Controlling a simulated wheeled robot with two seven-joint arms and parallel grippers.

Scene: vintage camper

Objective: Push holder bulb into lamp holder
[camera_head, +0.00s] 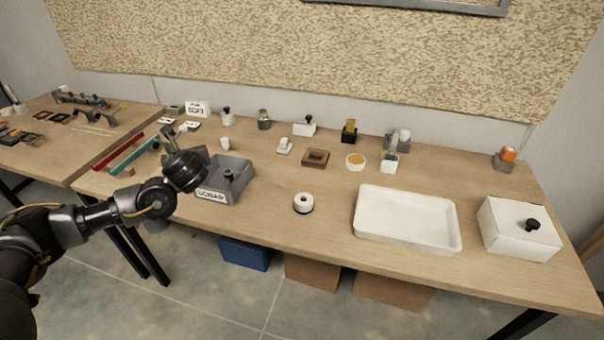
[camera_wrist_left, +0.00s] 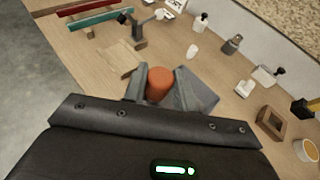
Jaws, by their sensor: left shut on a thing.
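My left gripper (camera_head: 203,160) is over the left part of the front table, at the left edge of the grey labelled tray. In the left wrist view, its fingers (camera_wrist_left: 159,88) are shut on an orange rounded piece (camera_wrist_left: 160,82), which I cannot surely name as the bulb. The piece is hidden by the gripper in the head view. A white ring-shaped piece with a dark centre (camera_head: 303,202) stands on the table's front middle; I cannot tell whether it is the lamp holder. My right gripper is not in view.
The grey tray (camera_head: 236,190) holds a black-knobbed piece. A white tray (camera_head: 407,239) and a white box with a black knob (camera_head: 521,231) are at the right. Several small items line the back, including a grey holder with an orange top (camera_head: 507,158). The table's middle has free room.

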